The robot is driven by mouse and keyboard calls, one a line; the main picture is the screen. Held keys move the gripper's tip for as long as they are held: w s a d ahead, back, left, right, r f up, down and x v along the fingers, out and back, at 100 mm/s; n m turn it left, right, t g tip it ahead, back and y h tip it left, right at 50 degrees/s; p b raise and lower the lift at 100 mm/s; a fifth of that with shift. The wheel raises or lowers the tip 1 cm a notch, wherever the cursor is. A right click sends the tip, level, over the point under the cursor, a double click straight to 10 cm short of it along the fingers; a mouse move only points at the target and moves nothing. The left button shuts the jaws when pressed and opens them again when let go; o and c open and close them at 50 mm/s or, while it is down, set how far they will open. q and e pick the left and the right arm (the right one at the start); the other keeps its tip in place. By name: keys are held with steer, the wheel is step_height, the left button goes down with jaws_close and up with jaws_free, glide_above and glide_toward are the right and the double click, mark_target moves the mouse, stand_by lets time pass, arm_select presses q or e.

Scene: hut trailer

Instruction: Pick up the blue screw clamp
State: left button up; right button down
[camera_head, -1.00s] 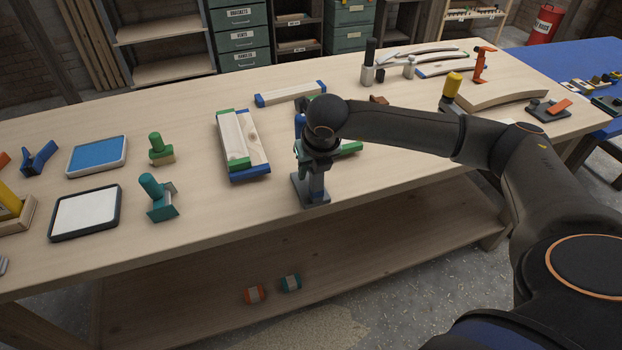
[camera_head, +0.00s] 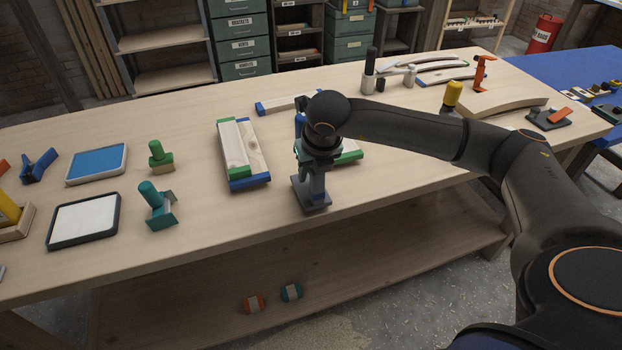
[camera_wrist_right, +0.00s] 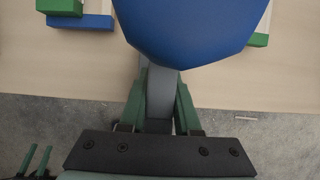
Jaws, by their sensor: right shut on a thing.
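The blue screw clamp (camera_head: 311,202) is at the front edge of the workbench, with its grey base low and its blue handle partly hidden behind my right arm. My right gripper (camera_head: 318,163) is shut on the clamp's grey upright. In the right wrist view the large blue handle (camera_wrist_right: 190,30) is close to the camera, and the grey bar is between the green fingers (camera_wrist_right: 158,100). I cannot tell whether the base touches the bench. Two spaced green prongs of what looks like my left gripper (camera_wrist_right: 34,160) show at lower left.
Green- and blue-ended boards (camera_head: 243,153) lie just left of the clamp. A teal clamp (camera_head: 157,206), a green-handled tool (camera_head: 160,157), a white pad (camera_head: 84,220) and a blue pad (camera_head: 97,164) are farther left. A yellow-handled tool (camera_head: 452,95) is to the right.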

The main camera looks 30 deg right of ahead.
arm_select(q)
steer(key=shift+r+p, duration=0.45)
steer(key=shift+p, duration=0.15)
arm_select(e)
steer(key=s+a+r, duration=0.4)
steer(key=a+r, duration=0.2)
steer(key=r, duration=0.1)
steer(key=s+a+r, duration=0.3)
steer(key=a+r, duration=0.2)
steer(key=r, duration=0.3)
steer(key=shift+s+a, duration=0.35)
